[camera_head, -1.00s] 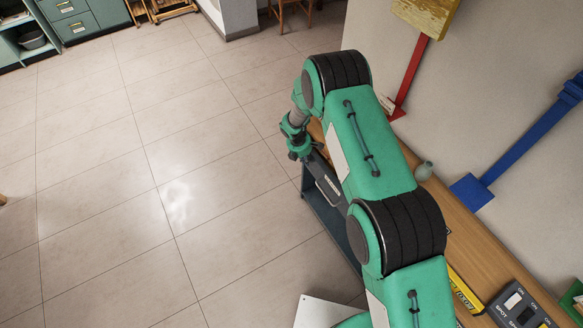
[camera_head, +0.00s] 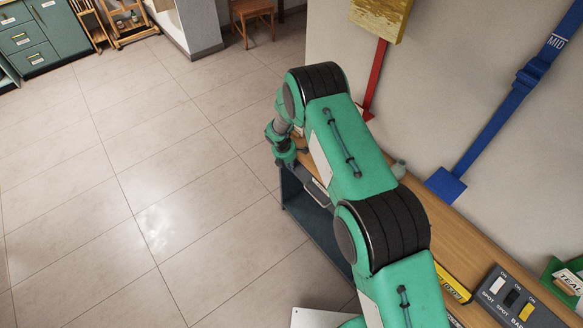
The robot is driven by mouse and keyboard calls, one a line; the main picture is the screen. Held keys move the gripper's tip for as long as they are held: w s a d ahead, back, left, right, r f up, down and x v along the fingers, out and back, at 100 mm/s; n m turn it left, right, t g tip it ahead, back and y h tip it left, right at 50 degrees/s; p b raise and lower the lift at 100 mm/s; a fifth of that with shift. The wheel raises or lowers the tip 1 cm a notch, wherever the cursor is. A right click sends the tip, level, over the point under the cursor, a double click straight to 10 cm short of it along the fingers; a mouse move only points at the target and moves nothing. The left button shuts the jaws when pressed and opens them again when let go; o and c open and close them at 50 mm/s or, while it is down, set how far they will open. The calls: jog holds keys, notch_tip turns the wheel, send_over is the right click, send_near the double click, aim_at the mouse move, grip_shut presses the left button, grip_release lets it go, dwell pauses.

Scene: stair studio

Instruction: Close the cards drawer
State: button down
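The dark grey cabinet (camera_head: 314,224) stands under the wooden counter against the right-hand wall, with an open-looking bay below. A grey drawer front (camera_head: 313,189) shows at its upper part, partly hidden behind my green arm. I cannot read its label or tell how far out it stands. My gripper (camera_head: 288,161) points down at the far end of the cabinet, close to the drawer front. Its fingers are small and dark, so I cannot tell whether they are open or shut, or whether they touch the drawer.
Blue (camera_head: 446,185) and red (camera_head: 375,80) brackets are on the wall. The tiled floor (camera_head: 130,190) to the left is clear.

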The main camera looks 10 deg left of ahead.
jog(key=s+a+r, duration=0.2)
jog(key=r, duration=0.3)
jog(key=s+a+r, duration=0.2)
jog(key=r, duration=0.2)
jog(key=shift+s+a+r+p, duration=0.3)
jog(key=shift+r+p, duration=0.05)
jog(key=shift+r, duration=0.1)
dwell(0.5)
